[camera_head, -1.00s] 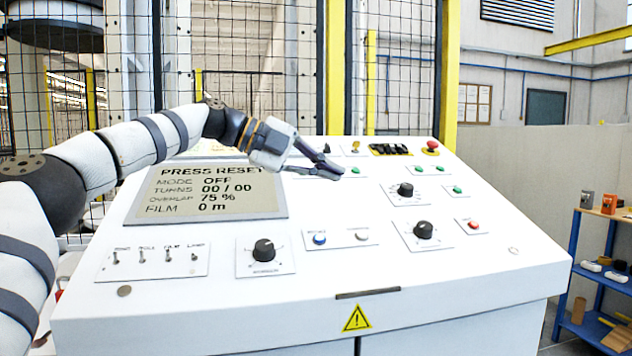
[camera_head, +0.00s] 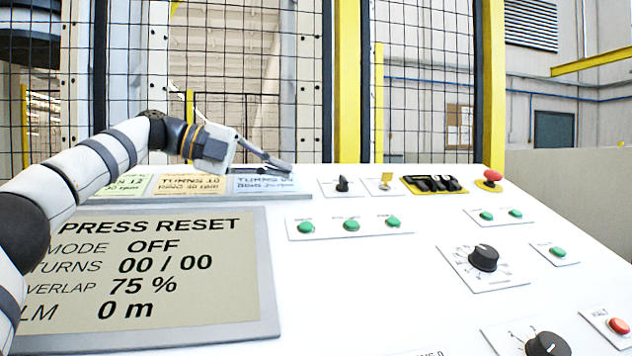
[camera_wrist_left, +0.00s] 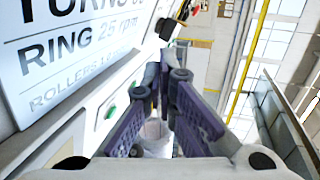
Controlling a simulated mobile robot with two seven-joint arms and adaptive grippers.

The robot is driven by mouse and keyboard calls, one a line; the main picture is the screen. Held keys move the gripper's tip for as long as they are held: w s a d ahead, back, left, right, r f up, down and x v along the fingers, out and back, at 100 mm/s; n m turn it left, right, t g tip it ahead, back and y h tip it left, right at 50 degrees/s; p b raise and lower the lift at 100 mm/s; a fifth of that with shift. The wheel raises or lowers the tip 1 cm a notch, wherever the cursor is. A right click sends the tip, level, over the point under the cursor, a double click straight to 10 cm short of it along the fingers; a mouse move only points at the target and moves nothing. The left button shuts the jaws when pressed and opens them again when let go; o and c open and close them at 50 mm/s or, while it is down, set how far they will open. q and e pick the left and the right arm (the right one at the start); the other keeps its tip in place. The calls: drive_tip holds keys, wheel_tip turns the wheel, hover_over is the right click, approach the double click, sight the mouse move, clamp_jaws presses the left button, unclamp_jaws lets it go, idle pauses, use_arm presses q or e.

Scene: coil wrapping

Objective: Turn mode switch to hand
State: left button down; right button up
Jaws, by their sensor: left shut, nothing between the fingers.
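A small black selector switch (camera_head: 342,184) stands on a white plate at the back of the console; its label is too small to read. The screen (camera_head: 165,275) shows "PRESS RESET" and "MODE OFF". My left gripper (camera_head: 282,166) is shut and empty. It is left of the selector switch and apart from it, in front of a blue card in the head view. In the left wrist view the shut fingers (camera_wrist_left: 163,75) point up the picture, with a black knob (camera_wrist_left: 165,28) just beyond the tips. My right gripper is not in view.
A key switch (camera_head: 385,184), a row of black switches (camera_head: 434,184) and a red emergency button (camera_head: 492,176) stand to the right. Green buttons (camera_head: 351,224) lie in front. Larger dials (camera_head: 484,257) are nearer. A mesh fence (camera_head: 250,80) rises behind the console.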

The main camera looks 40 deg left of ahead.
sight(327, 200)
use_arm(q)
drive_tip(key=x, duration=0.9)
drive_tip(key=shift+d, duration=0.55)
